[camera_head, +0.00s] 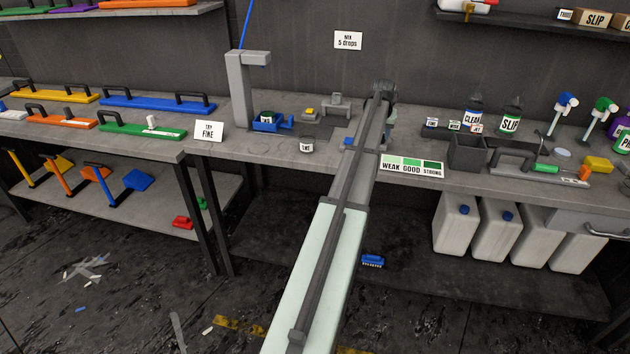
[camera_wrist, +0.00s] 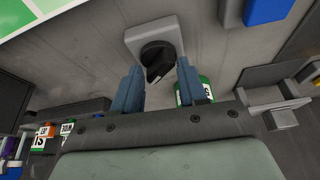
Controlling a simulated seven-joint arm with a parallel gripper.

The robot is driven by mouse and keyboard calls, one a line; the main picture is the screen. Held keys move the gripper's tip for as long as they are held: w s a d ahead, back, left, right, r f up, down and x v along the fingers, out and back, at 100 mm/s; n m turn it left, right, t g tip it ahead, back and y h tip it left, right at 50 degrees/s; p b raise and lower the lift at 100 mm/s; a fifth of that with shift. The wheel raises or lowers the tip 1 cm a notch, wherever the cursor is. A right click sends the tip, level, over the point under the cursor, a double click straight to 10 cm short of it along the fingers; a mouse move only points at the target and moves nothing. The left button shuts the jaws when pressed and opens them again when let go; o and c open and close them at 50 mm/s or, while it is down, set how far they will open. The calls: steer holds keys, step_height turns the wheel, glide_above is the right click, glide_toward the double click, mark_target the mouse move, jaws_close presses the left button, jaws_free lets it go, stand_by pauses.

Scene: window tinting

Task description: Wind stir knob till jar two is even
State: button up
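The stir knob (camera_wrist: 156,55) is black with a pointed grip, on a grey block (camera_wrist: 148,34), in the wrist view. My gripper (camera_wrist: 160,72) is open, its two blue-grey fingers apart on either side below the knob. I see no clear contact with it. In the head view my gripper (camera_head: 388,112) is over the bench, and my arm hides the knob. A green jar with a white label (camera_wrist: 203,90) shows partly behind the right finger in the wrist view. Its number is unreadable, so I cannot tell if it is jar two.
A WEAK/GOOD/STRONG colour card (camera_head: 412,166) lies at the bench front. A dark bin (camera_head: 467,154) and bottles stand to the right. A MIX 5 drops sign (camera_head: 348,40) hangs behind.

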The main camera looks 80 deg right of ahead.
steer(key=shift+n, duration=0.4)
steer(key=shift+a+r, duration=0.15)
steer(key=shift+r, duration=0.2)
steer(key=v, duration=1.3)
steer(key=w+a+f+n+y, duration=0.2)
steer(key=w+a+f+n, duration=0.1)
steer(key=w+a+f, duration=0.5)
steer(key=w+a+f+n+y, duration=0.2)
steer(key=w+a+f, duration=0.6)
steer(key=f, duration=0.5)
steer(key=shift+w+a+f+n+g, duration=0.25)
steer(key=shift+w+n+g, duration=0.15)
steer(key=shift+w+n, duration=0.5)
steer(key=shift+w, duration=0.2)
